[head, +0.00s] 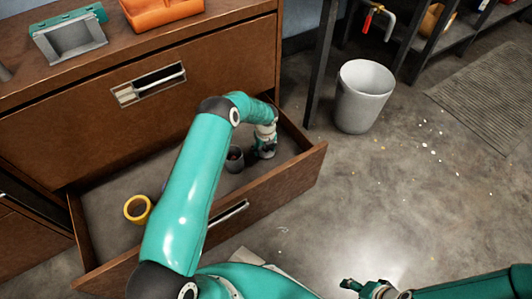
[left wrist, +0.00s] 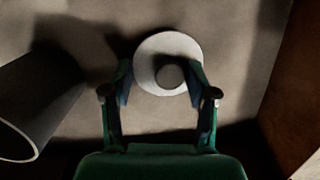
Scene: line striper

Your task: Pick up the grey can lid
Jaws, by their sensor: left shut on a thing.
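The grey can lid (left wrist: 153,52) shows in the left wrist view as a pale round disc with a darker round knob. My left gripper (left wrist: 161,78) is shut on it, with one finger at each side of the disc. In the head view my left gripper (head: 265,150) is low inside the open drawer, at its right end. The lid cannot be made out there. A dark grey can (head: 234,160) stands just left of the gripper; it also shows in the left wrist view (left wrist: 40,98). My right gripper (head: 365,289) is at the bottom edge, outside the drawer.
The open drawer (head: 285,181) has brown walls around the left gripper. A yellow ring (head: 138,209), perhaps a tape roll, lies at its left. An orange tray (head: 160,12) and a teal-and-grey device (head: 70,38) sit on the cabinet. A grey bin (head: 363,97) stands on the floor.

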